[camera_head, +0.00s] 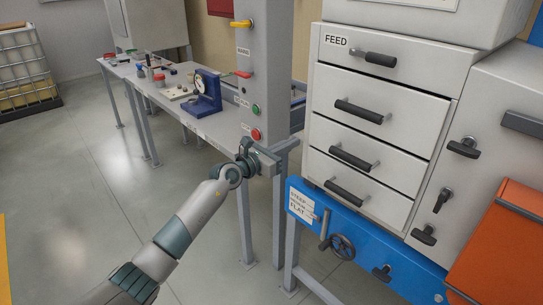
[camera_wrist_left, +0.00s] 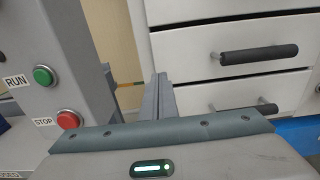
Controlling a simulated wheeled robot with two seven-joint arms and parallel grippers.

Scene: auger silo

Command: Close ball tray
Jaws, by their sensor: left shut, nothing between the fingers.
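No part in view is labelled as the ball tray, so I cannot tell which one it is. A grey cabinet marked FEED has several drawers with black bar handles, among them the top drawer (camera_head: 385,65), second drawer (camera_head: 375,112), third drawer (camera_head: 362,157) and bottom drawer (camera_head: 352,188). All their fronts look flush. My left gripper (camera_head: 277,161) is shut and empty, left of the lower drawers, beside the grey control column (camera_head: 262,60). In the left wrist view its fingers (camera_wrist_left: 160,92) are together, with two drawer handles to the right. My right gripper is out of view.
The column carries a green RUN button (camera_head: 255,109) and a red STOP button (camera_head: 256,134). A blue unit (camera_head: 375,250) with a handwheel (camera_head: 342,246) sits below the drawers. An orange panel (camera_head: 510,240) is at right.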

